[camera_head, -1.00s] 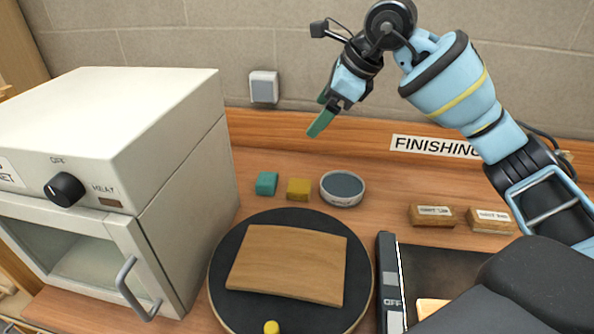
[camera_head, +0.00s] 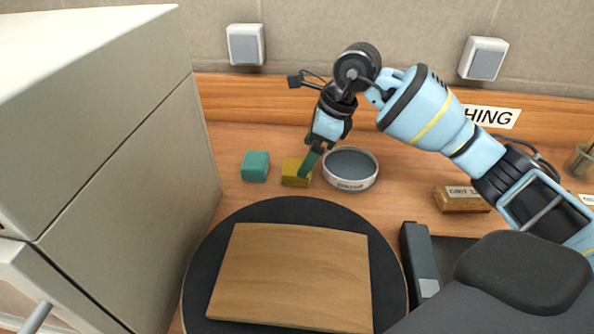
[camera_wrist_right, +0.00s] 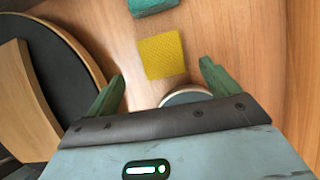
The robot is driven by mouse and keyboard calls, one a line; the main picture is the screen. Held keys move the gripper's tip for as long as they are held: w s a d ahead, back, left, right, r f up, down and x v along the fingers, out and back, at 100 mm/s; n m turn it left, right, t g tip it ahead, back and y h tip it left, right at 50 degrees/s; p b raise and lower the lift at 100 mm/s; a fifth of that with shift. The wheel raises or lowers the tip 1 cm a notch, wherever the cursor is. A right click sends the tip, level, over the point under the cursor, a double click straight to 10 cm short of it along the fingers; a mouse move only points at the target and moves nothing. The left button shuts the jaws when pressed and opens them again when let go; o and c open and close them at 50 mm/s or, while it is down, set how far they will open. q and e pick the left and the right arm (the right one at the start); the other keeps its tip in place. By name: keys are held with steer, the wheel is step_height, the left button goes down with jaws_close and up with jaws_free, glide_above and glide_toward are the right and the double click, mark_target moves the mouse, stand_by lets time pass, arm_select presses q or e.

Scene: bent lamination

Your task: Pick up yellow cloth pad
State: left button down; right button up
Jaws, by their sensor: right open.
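The yellow cloth pad (camera_head: 292,173) lies on the wooden bench between a teal pad (camera_head: 255,166) and a round dish (camera_head: 350,168). My right gripper (camera_head: 309,163) points down over the yellow pad's right side and hides part of it in the head view. In the right wrist view the yellow pad (camera_wrist_right: 162,55) lies ahead of and between the two green fingers, and the gripper (camera_wrist_right: 160,85) is open and empty. The teal pad also shows at the top of that view (camera_wrist_right: 152,5). My left gripper is not in view.
A curved wooden board (camera_head: 290,275) lies on a black round plate (camera_head: 205,230) in front of the pads. A large pale oven (camera_head: 120,150) stands at the left. A labelled wooden block (camera_head: 460,199) is at the right. The wall is behind.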

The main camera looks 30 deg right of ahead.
mark_target(298, 167)
steer(key=shift+w+x, duration=0.1)
steer(key=shift+x, duration=1.2)
steer(key=shift+w+x, duration=0.15)
steer(key=shift+x, duration=1.15)
steer(key=shift+d, duration=0.1)
steer(key=shift+c, duration=0.2)
steer(key=c, duration=1)
